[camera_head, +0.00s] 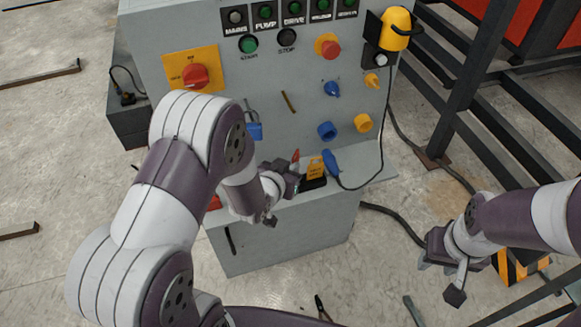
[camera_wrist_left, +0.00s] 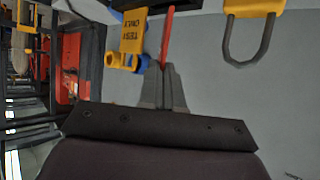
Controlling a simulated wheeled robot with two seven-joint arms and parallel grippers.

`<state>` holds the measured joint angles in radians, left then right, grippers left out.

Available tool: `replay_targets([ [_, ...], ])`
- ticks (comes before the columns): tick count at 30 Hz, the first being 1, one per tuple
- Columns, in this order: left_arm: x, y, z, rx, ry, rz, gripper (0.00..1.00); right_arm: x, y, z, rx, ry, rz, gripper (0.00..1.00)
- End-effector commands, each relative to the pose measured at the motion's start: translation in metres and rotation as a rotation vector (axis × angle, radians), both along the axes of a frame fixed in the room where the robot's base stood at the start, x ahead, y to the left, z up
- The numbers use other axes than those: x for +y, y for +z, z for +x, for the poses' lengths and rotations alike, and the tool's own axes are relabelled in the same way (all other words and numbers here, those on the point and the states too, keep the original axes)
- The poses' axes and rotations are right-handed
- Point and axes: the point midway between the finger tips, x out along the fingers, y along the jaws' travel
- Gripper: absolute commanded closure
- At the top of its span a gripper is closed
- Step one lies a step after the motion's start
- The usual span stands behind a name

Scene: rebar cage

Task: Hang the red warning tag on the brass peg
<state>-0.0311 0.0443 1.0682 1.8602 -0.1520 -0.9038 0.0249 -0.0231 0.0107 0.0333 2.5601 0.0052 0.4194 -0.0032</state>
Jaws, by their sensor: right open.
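The brass peg (camera_head: 288,101) is a thin rod sticking out of the grey panel, with nothing hanging on it. My left gripper (camera_head: 293,172) is low in front of the panel, below the peg. Its fingers are shut on a thin red piece, the red warning tag (camera_head: 296,156), which stands up from the fingertips. In the left wrist view the tag (camera_wrist_left: 167,38) shows nearly edge-on between the closed fingers (camera_wrist_left: 164,86). Its face and hole cannot be made out. My right gripper (camera_head: 450,276) is open and empty, away at the right.
A yellow "test only" tag (camera_head: 316,169) and a blue-handled item (camera_head: 331,163) are close right of the left gripper on the ledge. A blue padlock (camera_head: 255,131), blue ring (camera_head: 327,131) and yellow ring (camera_head: 363,122) surround the peg. Dark steel bars (camera_head: 470,70) stand right.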

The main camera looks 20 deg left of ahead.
Motion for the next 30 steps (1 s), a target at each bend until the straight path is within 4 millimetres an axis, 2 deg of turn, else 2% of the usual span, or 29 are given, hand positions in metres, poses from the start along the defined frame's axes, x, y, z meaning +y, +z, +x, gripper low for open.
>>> replay_targets([
  [8, 0.0, -0.006, 0.0, -0.001, 0.0, 0.0, 1.0, 0.0, -0.006, 0.0, 0.0, 0.0, 0.0, 0.57],
  [11, 0.0, -0.006, 0.0, 0.0, 0.0, 0.0, 0.7, 0.0, -0.005, 0.0, 0.0, 0.0, 0.0, 0.57],
  [12, 0.0, -0.006, 0.0, 0.0, 0.0, 0.0, 0.66, 0.0, -0.005, 0.0, 0.0, 0.0, 0.0, 0.57],
  [20, 0.0, -0.005, 0.0, 0.0, 0.0, 0.0, 0.66, 0.0, -0.004, 0.0, 0.0, 0.0, 0.0, 0.57],
  [24, 0.0, 0.015, -0.001, 0.0, 0.0, 0.0, 0.66, 0.0, 0.013, 0.0, 0.0, 0.0, 0.0, 0.57],
  [26, 0.003, 0.015, -0.013, 0.0, 0.001, 0.0, 0.66, 0.0, 0.008, 0.0, -0.001, 0.0, 0.0, 0.57],
  [30, 0.008, 0.034, -0.045, -0.002, 0.002, 0.0, 0.66, 0.0, 0.012, 0.0, 0.0, 0.0, 0.0, 0.57],
])
